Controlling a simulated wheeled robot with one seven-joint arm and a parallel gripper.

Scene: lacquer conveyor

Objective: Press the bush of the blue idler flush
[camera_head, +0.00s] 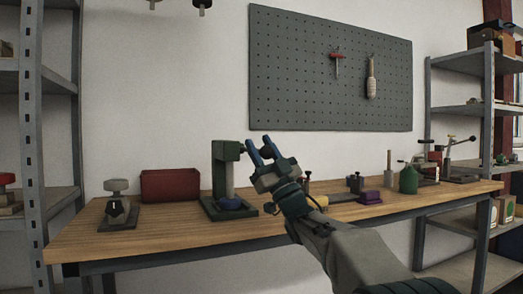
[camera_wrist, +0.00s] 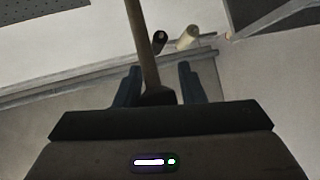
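The blue idler (camera_head: 229,204) lies low on the base plate of a green press (camera_head: 219,172) on the workbench. Its bush is too small to make out. My gripper (camera_head: 261,145) is raised to the right of the press's upper part, above the bench, its two blue fingers pointing up and to the left. The fingers are apart in the head view. In the wrist view my gripper (camera_wrist: 158,82) also shows a wide gap between the fingers.
The wooden bench (camera_head: 150,238) has a red bin (camera_head: 170,185) and a dark stand with a knob (camera_head: 117,205) on the left. Shelves flank the bench. Its front left is clear.

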